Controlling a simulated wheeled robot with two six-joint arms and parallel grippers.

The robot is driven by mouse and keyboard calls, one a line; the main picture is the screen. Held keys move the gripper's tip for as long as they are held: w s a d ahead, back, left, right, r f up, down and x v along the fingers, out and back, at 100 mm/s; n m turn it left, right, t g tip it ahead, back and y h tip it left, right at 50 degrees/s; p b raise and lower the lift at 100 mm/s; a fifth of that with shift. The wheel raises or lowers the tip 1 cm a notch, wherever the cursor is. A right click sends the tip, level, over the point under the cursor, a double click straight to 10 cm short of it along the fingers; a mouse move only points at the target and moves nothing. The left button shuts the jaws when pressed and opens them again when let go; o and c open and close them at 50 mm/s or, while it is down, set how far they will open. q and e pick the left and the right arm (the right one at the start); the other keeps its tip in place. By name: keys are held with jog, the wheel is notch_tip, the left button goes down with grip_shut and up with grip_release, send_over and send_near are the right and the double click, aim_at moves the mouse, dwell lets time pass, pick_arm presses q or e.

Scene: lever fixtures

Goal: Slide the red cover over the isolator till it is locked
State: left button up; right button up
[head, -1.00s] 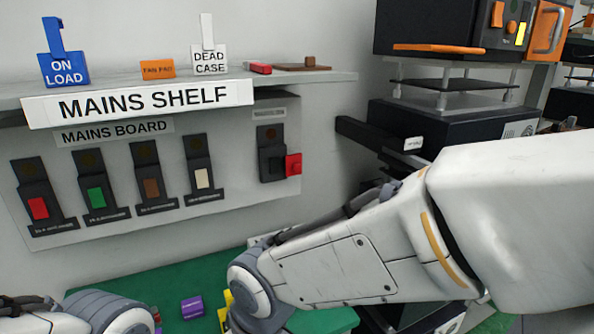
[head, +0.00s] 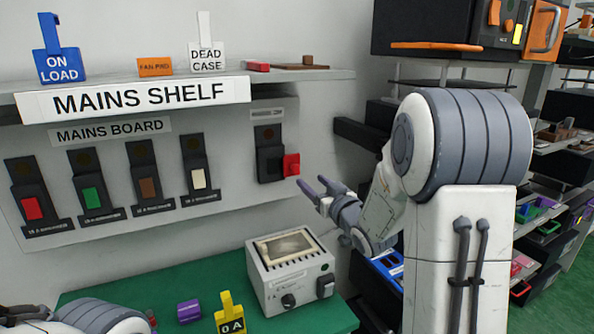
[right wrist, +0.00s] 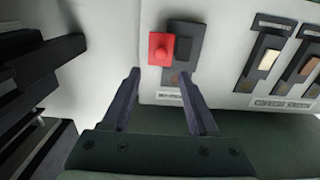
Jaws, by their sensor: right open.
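The red cover (head: 291,164) is a small red block with a knob at the right side of the isolator (head: 269,160), a dark unit at the right end of the board. In the right wrist view the red cover (right wrist: 161,48) sits beside the dark isolator body (right wrist: 183,45), which is left uncovered. My right gripper (head: 316,186) is open and empty, right of and slightly below the cover, apart from it. In the right wrist view the open fingers (right wrist: 160,74) point at the board, with the cover beyond the gap between them. My left gripper is out of view.
The shelf (head: 340,75) juts out above the board. Several switches with coloured levers, one green (head: 92,197), line the board to the left. A grey tester (head: 290,272) stands on the green bench below. A black bar (head: 362,134) lies to the right.

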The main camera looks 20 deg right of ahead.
aim_at(296, 169)
jog(key=w+p, duration=0.1)
jog(key=w, duration=0.1)
jog(key=w+p, duration=0.1)
jog(key=w, duration=0.2)
jog(key=w+p, duration=0.1)
jog(key=w, duration=0.2)
jog(key=shift+w+a+r, duration=0.1)
jog(key=shift+w+a, duration=0.1)
jog(key=shift+a, duration=0.1)
jog(key=shift+w, duration=0.45)
jog(key=shift+c, duration=0.3)
grip_shut()
dwell(0.3)
